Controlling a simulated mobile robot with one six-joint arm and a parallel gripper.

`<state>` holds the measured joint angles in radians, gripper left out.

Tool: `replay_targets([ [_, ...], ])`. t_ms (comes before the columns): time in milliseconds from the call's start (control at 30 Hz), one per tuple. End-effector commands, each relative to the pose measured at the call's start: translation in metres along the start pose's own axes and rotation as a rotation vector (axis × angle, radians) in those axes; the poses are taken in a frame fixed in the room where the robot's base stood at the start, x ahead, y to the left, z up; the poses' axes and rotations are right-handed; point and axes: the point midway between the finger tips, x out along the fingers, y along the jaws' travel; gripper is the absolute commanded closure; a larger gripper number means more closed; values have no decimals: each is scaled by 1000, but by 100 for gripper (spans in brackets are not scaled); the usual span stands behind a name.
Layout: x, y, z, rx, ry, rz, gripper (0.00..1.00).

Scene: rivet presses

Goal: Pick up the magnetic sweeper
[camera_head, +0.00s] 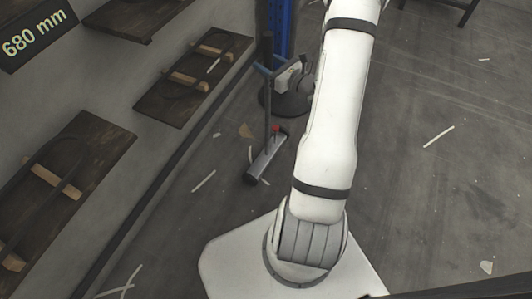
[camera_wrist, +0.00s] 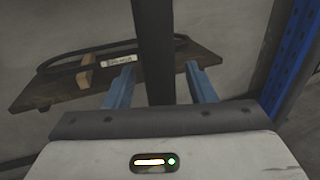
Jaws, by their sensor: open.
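The magnetic sweeper (camera_head: 267,158) stands upright on the floor, left of my arm. It has a grey bar head, a red knob and a tall dark handle. In the wrist view, the dark handle (camera_wrist: 153,45) runs vertically between the two blue fingers of my gripper (camera_wrist: 160,68). The fingers are open, with a gap on each side of the handle. In the head view, my gripper (camera_head: 264,70) reaches left to the handle at mid-height, partly hidden by my arm. The sweeper's head is out of the wrist view.
Dark wooden wall boards (camera_head: 195,76) with pegs hang at left; one board (camera_wrist: 60,82) shows behind the handle. Pale strips (camera_head: 438,136) litter the floor. The floor at right is mostly clear.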

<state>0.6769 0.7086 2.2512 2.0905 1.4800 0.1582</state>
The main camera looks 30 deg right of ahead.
Motion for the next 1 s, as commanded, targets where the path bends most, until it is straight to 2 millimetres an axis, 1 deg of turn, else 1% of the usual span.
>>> replay_targets([
  [133,0,0,0,0,0,0,50],
  [167,0,0,0,0,0,0,52],
  [700,-1,0,0,0,0,0,96],
  [767,-1,0,0,0,1,0,100],
  [1000,-1,0,0,0,1,0,100],
])
